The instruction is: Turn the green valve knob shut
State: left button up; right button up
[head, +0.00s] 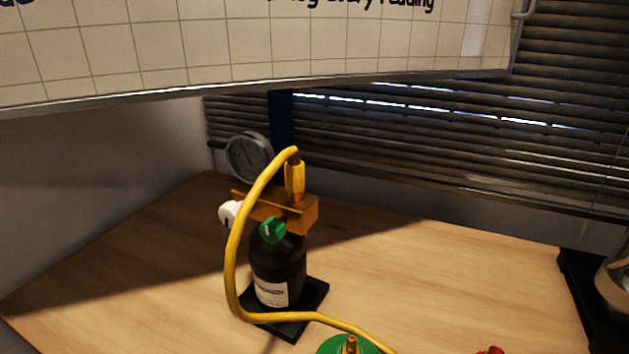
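The green valve knob (272,230) sits on the front of a brass-coloured block (301,214) on top of a black bottle (278,262). The bottle stands upright on a black square base (314,296) on the wooden table. A round pressure gauge (249,157) shows behind the block, its reading too small to tell. A white knob (229,213) is on the block's left side. A yellow hose (235,250) rises from the front, passes left of the bottle and ends at a brass fitting (295,178) on top. Neither of my grippers is in view.
A green object with a brass stem (348,346) and a small red thing (491,350) are cut off at the bottom edge. A dark object (580,290) stands at the right edge. The wooden table (450,280) is clear right of the bottle. A whiteboard (250,45) hangs above.

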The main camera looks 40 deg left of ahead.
aim_at(273, 229)
jog(key=u, duration=1.5)
